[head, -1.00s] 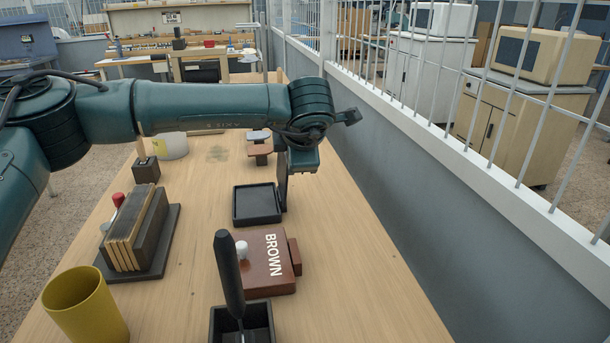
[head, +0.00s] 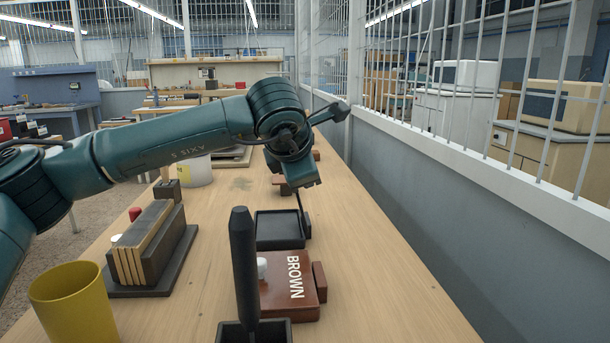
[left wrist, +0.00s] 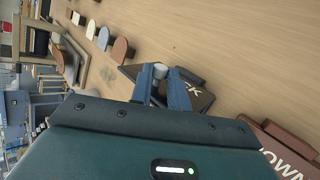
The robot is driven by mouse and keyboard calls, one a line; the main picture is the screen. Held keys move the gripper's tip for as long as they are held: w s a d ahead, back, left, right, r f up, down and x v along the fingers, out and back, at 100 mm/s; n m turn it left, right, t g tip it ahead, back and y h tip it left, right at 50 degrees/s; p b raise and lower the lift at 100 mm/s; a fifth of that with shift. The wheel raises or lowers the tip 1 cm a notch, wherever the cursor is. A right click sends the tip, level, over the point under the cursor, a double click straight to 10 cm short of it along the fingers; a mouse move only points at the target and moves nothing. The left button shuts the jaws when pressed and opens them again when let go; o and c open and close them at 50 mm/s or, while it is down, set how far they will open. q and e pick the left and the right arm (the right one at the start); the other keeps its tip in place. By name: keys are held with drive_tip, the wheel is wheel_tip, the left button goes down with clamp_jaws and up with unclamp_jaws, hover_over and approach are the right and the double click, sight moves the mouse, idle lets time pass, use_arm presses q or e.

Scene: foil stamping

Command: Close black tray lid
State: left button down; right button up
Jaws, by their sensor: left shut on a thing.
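The black tray (head: 279,231) sits on the bench with its shallow inside in view. Its lid (head: 302,214) stands steeply at the tray's right edge, seen almost edge-on, with its top leaning slightly left over the tray. My left gripper is above the lid; its fingertips are hidden in the head view. In the left wrist view the left gripper (left wrist: 166,84) is shut on the lid's pale knob (left wrist: 160,71). The dark lid (left wrist: 200,98) with part of its light lettering shows behind the fingers. My right gripper is in neither view.
A closed brown box (head: 290,284) marked BROWN stands nearer than the black tray. A black upright handle (head: 243,265) rises in front. A plate rack (head: 150,250) and yellow cup (head: 73,305) stand left. A wall runs along the right; bench between is clear.

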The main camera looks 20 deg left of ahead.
use_arm(q)
drive_tip(key=shift+f, duration=0.1)
drive_tip(key=c, duration=1.3)
unclamp_jaws()
drive_tip(key=shift+c, duration=0.2)
drive_tip(key=v, duration=1.3)
